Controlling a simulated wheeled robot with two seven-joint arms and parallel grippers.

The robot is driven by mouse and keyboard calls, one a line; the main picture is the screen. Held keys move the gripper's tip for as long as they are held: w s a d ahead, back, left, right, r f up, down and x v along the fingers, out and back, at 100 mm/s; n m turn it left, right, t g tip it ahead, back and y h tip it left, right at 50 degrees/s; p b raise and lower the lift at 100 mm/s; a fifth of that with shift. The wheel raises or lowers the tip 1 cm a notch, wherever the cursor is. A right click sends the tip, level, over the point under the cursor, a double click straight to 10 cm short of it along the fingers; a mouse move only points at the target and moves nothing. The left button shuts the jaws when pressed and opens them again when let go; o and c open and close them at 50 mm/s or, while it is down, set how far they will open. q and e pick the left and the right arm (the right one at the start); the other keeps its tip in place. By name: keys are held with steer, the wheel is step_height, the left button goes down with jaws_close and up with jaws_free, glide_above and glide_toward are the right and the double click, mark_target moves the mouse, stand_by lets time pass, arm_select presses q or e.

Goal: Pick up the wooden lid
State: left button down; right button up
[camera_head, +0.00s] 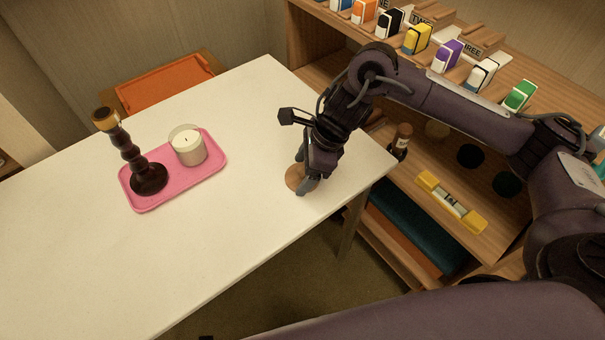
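The wooden lid (293,179) is a small round brown disc lying on the white table (248,215) near its right end. My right gripper (304,174) points down right over the lid, and its fingers partly hide it. One fingertip reaches the lid's near edge and another part of the gripper shows at the far side. I cannot tell whether the fingers touch or grip the lid. My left gripper is not in view.
A pink tray (195,184) on the table holds a dark candlestick (130,152) and a glass candle (188,147). An orange-seated chair (160,86) stands behind. At right, shelves hold colourful boxes, a dark bottle (400,141) and a yellow level (451,202).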

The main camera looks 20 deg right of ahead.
steer(key=shift+c, duration=1.3)
steer(key=shift+r, duration=0.1)
steer(key=shift+w+r, duration=0.1)
steer(key=shift+r, duration=0.35)
step_height(320, 180, up, 5)
steer(key=shift+r+p, duration=0.1)
steer(key=shift+p, duration=0.45)
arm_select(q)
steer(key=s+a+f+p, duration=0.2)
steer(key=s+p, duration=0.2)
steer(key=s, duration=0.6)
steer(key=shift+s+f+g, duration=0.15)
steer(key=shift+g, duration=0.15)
arm_select(e)
step_height(320, 180, up, 14)
